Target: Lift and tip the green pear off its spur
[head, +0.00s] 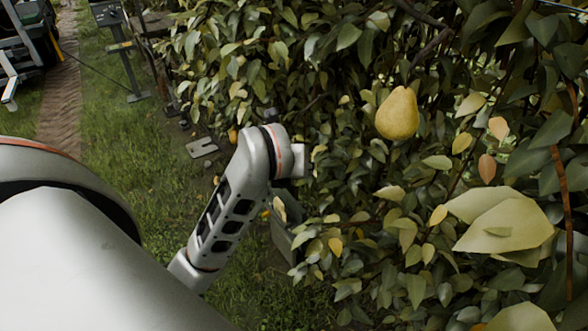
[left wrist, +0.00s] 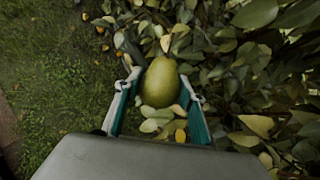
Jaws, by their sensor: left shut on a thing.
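The green pear (left wrist: 160,83) shows in the left wrist view, with its narrow end pointing away from me and its round end toward my wrist. My left gripper (left wrist: 159,88) is shut on it, with one teal-sided finger along each side. Its spur is not clear among the leaves. In the head view my left arm reaches to the hedge's left side; its fingers and the green pear cannot be made out there. My right gripper is in neither view.
A yellow pear (head: 397,113) hangs higher in the dense hedge (head: 340,130), right of my arm. A grey container (head: 284,232) stands low behind my forearm. Open grass (head: 105,115) and a brick path (head: 62,95) lie to the left.

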